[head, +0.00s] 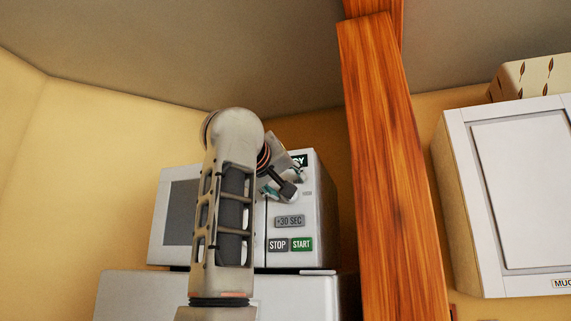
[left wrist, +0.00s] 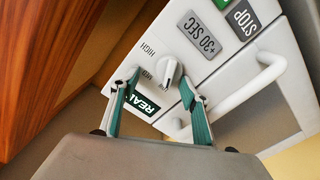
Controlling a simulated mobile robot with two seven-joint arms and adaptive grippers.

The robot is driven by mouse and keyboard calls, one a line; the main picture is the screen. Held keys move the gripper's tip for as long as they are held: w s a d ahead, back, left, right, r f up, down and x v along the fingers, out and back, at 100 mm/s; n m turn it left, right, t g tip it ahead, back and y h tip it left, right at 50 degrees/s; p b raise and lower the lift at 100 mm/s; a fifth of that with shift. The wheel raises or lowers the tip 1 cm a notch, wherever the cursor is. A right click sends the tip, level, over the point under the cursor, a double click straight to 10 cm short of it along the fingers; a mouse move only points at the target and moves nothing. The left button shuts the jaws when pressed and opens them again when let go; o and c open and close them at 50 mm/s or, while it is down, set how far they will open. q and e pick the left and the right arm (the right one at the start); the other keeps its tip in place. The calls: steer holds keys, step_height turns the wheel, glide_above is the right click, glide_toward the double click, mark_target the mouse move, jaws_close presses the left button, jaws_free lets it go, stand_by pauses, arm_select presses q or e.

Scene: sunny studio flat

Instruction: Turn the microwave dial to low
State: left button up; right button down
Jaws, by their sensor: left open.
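The white microwave (head: 180,215) stands at the centre left in the head view, its front panel partly hidden by my left arm. In the left wrist view its dial (left wrist: 167,70) is a small light knob beside the HIGH and MED labels. No LOW label shows, and I cannot tell the dial's exact setting. My left gripper (head: 287,185) is at the upper part of the control panel. In the left wrist view the gripper (left wrist: 161,80) is open, with one green-lined finger on each side of the dial. I cannot tell whether they touch it. My right gripper is out of view.
The panel has a +30 SEC button (head: 289,221), STOP (head: 277,245) and START (head: 301,244). The door handle (left wrist: 240,92) lies close to one finger. A wooden post (head: 388,180) rises right of the microwave. A white cabinet (head: 520,190) hangs farther right.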

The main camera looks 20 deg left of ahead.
arm_select(q)
step_height(320, 180, up, 8)
stand_by(0.5)
stand_by(0.6)
